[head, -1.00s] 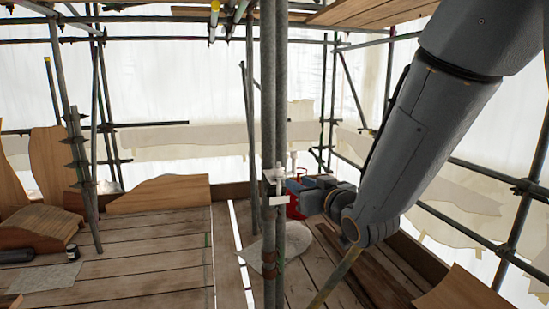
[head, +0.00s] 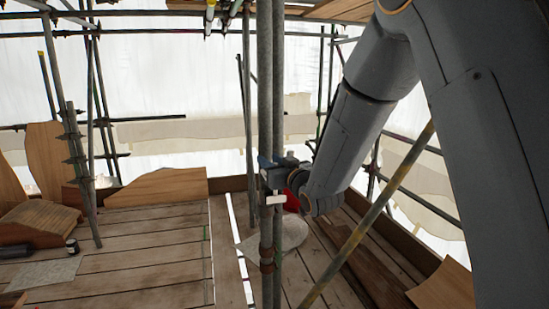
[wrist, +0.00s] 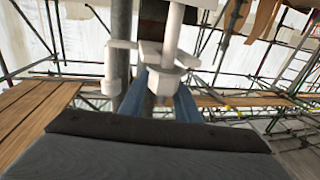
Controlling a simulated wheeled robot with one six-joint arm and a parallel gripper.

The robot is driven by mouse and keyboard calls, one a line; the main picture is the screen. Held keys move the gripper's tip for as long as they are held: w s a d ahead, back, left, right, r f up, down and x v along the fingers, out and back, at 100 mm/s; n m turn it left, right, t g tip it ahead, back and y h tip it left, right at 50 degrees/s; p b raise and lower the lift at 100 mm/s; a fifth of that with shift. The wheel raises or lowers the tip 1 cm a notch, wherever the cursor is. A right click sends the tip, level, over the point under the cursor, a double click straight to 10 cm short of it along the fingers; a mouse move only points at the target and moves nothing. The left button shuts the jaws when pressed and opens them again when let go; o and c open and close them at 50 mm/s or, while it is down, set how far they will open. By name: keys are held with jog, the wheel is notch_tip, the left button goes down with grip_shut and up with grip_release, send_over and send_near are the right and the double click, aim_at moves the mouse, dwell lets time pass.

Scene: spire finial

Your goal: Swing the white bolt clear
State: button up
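The white bolt (wrist: 172,28) stands upright in the wrist view, with a wide white nut (wrist: 165,82) at its lower end. A white coupler (wrist: 122,58) sits beside it against the grey scaffold pole; its white plate (head: 276,199) also shows in the head view. My gripper (wrist: 160,98) has its two blue fingers apart, reaching out below and behind the nut. A gap shows between them; whether either touches the bolt is unclear. In the head view my gripper (head: 266,165) is at the twin poles and hides most of the bolt.
Twin upright poles (head: 271,100) stand directly at my gripper.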

jog(key=shift+w+a, duration=0.2)
jog(key=shift+w, duration=0.2)
